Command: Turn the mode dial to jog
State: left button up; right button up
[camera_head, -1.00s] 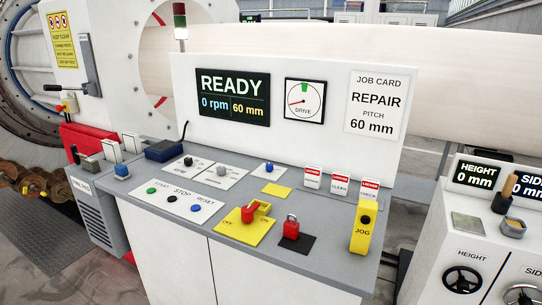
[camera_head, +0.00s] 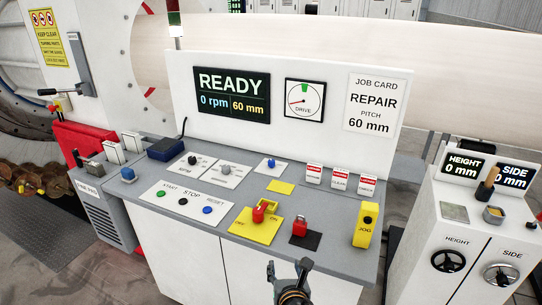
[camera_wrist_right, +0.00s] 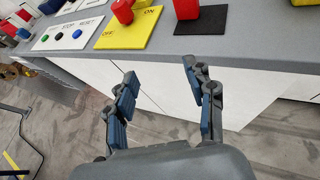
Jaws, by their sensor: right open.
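The console top (camera_head: 150,207) carries small white plates with knobs at its back. One has a black knob (camera_head: 193,160), one a grey knob (camera_head: 225,169), and one a blue knob (camera_head: 271,163). Their lettering is too small to read, so I cannot tell which is the mode dial or where it points. A yellow box marked JOG (camera_head: 365,226) stands at the right end. My right gripper (camera_head: 288,269) is open and empty in front of the console's front edge; it also shows in the right wrist view (camera_wrist_right: 160,72). My left gripper is not in view.
START, STOP and RESET buttons (camera_head: 183,202) lie left. The READY display (camera_head: 232,95) is on the back panel. A second cabinet (camera_head: 470,215) stands right.

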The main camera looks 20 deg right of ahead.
aim_at(271, 163)
jog(key=i+l, duration=0.25)
jog(key=i, duration=0.2)
jog(key=i+l, duration=0.25)
jog(key=i, duration=0.2)
jog(key=i+l, duration=0.25)
jog(key=i, duration=0.2)
